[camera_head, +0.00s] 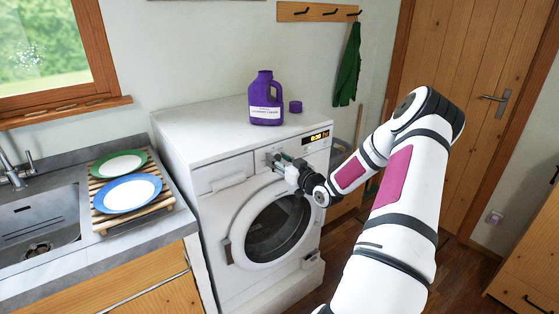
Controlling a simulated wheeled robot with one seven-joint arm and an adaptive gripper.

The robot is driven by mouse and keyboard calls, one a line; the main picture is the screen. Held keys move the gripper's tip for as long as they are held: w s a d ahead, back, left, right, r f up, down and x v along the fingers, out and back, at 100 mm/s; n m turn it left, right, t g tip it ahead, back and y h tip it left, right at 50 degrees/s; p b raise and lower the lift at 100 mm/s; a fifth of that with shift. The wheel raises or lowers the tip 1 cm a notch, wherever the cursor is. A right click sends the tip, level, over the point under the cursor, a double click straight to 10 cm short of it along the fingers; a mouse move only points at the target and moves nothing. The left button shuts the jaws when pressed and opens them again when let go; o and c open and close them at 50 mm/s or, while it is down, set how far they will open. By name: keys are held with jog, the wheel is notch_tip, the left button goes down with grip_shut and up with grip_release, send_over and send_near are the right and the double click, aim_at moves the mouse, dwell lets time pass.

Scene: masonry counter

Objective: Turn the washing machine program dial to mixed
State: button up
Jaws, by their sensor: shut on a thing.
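The white washing machine (215,214) stands in the middle of the view, with its round door (277,225) closed at the front. Its control panel runs along the top front, with a small lit display (316,137) at the right. My gripper (271,160) is at the panel, left of the display, and is shut on the program dial. The dial is hidden behind my gripper's fingers, so I cannot read its setting. My arm reaches in from the lower right.
A purple detergent bottle (265,100) and its loose purple cap (296,107) stand on the machine's top. A wooden rack (153,208) with two plates sits on the counter at left beside the sink (40,228). A wooden door (470,110) stands behind my arm.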

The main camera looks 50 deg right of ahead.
jog(key=m+p, duration=0.2)
jog(key=m, duration=0.1)
jog(key=shift+s+r+p, duration=0.1)
jog(key=shift+p, duration=0.25)
jog(key=m+p, duration=0.1)
jog(key=m, duration=0.2)
jog(key=shift+d, duration=0.1)
jog(key=m+p, duration=0.1)
jog(key=m, duration=0.2)
jog(key=m+p, duration=0.1)
jog(key=m, duration=0.2)
jog(key=shift+d+f+m+p, duration=0.2)
jog(key=shift+m+p, duration=0.1)
jog(key=shift+p, duration=0.1)
jog(key=m, duration=0.3)
jog(key=shift+f+m+p, duration=0.1)
jog(key=shift+m+p, duration=0.2)
jog(key=shift+p, duration=0.05)
jog(key=m, duration=0.3)
jog(key=shift+f+m, duration=0.1)
jog(key=shift+m, duration=0.2)
jog(key=m, duration=0.6)
jog(key=shift+a+f, duration=0.1)
jog(key=shift+f, duration=0.05)
jog(key=shift+m, duration=0.4)
jog(key=o, duration=1.1)
